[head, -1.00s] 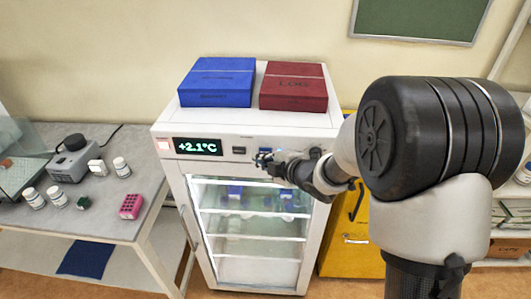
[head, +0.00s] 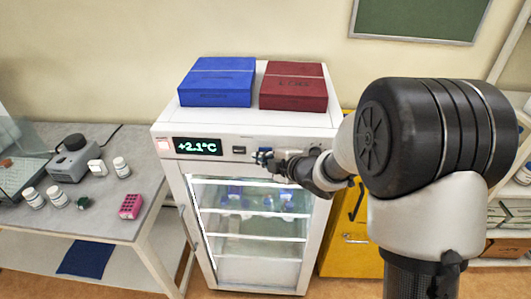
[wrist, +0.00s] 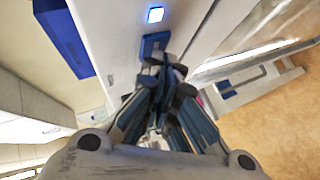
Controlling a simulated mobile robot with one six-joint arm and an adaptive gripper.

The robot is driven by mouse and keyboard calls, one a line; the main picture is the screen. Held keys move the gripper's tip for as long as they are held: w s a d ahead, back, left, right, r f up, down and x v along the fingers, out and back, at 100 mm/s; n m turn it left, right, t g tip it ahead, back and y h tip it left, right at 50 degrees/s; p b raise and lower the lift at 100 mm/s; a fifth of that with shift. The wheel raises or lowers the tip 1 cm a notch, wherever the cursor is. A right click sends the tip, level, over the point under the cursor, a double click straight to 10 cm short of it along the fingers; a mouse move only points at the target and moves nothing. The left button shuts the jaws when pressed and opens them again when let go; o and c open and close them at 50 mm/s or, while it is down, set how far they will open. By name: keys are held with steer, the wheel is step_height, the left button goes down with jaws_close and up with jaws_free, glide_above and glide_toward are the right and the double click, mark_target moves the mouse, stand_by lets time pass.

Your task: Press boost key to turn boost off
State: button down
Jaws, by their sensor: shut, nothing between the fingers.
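The white glass-door fridge (head: 250,131) stands in the middle of the head view, with a control strip above the door. In the wrist view a blue key (wrist: 154,44) sits on the white panel, beside a small square lamp (wrist: 155,14) glowing blue-white. My gripper (wrist: 157,66) is shut and empty, its tips at the near end of the blue key. The tips overlap that end in the picture; I cannot tell whether they touch it. In the head view my gripper (head: 263,158) is at the strip, right of the display (head: 198,146) reading +2.1°C, and hides part of the panel.
A blue box (head: 216,88) and a red box (head: 294,92) lie on top of the fridge. A grey bench (head: 100,222) with bottles and a pink rack (head: 131,206) is at the left. A yellow cabinet (head: 350,262) stands close on the right.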

steer(key=shift+w, duration=0.1)
stand_by(0.5)
steer(key=shift+s+b, duration=0.4)
steer(key=shift+s, duration=0.15)
steer(key=s+b, duration=0.3)
steer(key=s, duration=0.3)
stand_by(0.3)
steer(key=shift+a, duration=0.1)
